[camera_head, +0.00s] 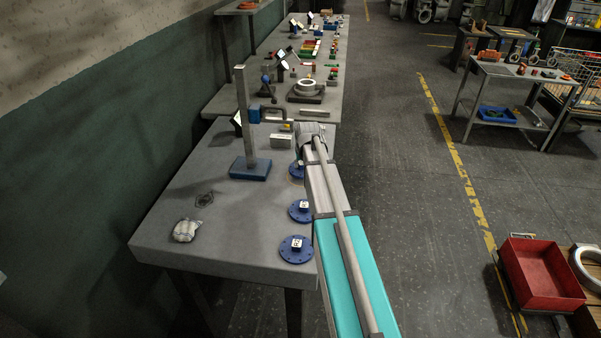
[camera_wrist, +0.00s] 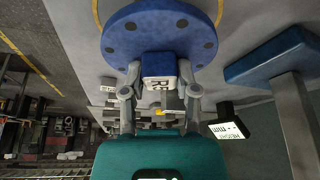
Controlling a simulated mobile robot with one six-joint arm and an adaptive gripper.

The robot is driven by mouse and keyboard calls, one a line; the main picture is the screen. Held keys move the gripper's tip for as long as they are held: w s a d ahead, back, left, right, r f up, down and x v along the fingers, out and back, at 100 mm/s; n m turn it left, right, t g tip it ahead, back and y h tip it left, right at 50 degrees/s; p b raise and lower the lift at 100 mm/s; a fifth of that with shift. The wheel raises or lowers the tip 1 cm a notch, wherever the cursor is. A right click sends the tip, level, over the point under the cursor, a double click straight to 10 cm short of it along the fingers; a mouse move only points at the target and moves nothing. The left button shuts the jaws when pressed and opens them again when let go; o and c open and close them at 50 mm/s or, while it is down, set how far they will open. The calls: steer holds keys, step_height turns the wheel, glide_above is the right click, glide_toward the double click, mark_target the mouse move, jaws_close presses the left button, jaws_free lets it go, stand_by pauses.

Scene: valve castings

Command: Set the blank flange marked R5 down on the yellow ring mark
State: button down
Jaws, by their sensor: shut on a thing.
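The blank flange marked R5 (camera_wrist: 158,32) is a round blue disc with dark bolt holes. Its raised block carries a white label. My gripper (camera_wrist: 160,78) points down and is shut on that block, one finger on each side. Parts of the yellow ring mark (camera_wrist: 97,12) show past the disc's edges in the wrist view. The disc is over the ring and covers most of it; I cannot tell whether it touches the bench. In the head view a blue flange (camera_head: 296,176) shows beside my arm, which hides the gripper.
Two other labelled blue flanges (camera_head: 301,215) (camera_head: 295,256) lie nearer on the grey bench (camera_head: 235,225). A post on a blue base (camera_head: 249,174) stands to the left. Blocks and a clamp stand behind.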

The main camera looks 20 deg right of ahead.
steer(key=shift+f+b, duration=0.95)
steer(key=shift+f, duration=0.3)
steer(key=shift+c, duration=1.8)
jaws_free()
steer(key=shift+s+r, duration=0.1)
steer(key=shift+r, duration=0.1)
steer(key=p+v, duration=1.1)
steer(key=shift+r, duration=0.3)
steer(key=shift+s, duration=0.15)
